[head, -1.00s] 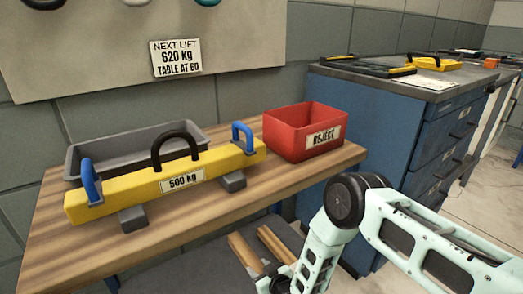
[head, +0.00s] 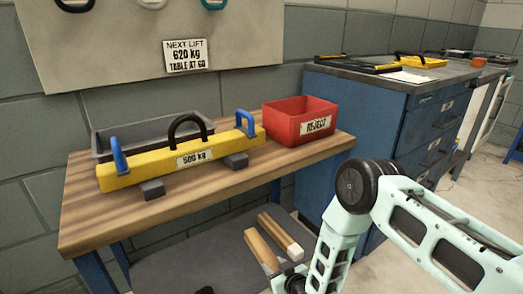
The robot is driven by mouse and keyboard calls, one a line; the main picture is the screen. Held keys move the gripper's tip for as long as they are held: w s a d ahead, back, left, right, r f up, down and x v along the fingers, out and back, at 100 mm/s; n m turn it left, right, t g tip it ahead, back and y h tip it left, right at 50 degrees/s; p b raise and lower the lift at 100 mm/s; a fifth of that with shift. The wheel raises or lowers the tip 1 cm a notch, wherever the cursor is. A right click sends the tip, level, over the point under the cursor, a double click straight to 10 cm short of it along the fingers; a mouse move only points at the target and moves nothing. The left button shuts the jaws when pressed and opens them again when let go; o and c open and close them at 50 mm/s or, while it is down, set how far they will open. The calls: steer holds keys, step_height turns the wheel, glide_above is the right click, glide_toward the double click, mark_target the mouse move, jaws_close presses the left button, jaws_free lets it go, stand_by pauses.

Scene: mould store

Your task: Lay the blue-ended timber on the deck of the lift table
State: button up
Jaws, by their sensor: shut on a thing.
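My arm reaches down at the lower right and its wrist runs out of the bottom edge of the head view, so my gripper is out of frame. No blue-ended timber and no lift table can be made out for sure. Two pale timbers lie side by side on a low dark grey surface (head: 195,268) under the bench. The right timber (head: 279,234) shows a white end. The left timber (head: 262,250) lies close to my wrist, and the colour of its near end cannot be told.
A wooden bench (head: 110,222) bears a yellow 500 kg lifting beam (head: 145,170) on grey blocks, a grey tray (head: 110,138) and a red REJECT bin (head: 284,128). A sign (head: 185,56) reads 620 kg, table at 60. A blue cabinet (head: 345,125) stands right of the bench.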

steer(key=d+r+m+h, duration=0.2)
steer(key=d+r, duration=0.3)
steer(key=d, duration=0.4)
steer(key=s+d+r+m+t+h, duration=0.1)
steer(key=d+r, duration=0.4)
steer(key=d, duration=0.5)
steer(key=d+r+m+h, duration=0.3)
steer(key=d+r, duration=0.2)
steer(key=d, duration=0.4)
steer(key=shift+s+d+r+t, duration=0.2)
steer(key=shift+s+t, duration=0.2)
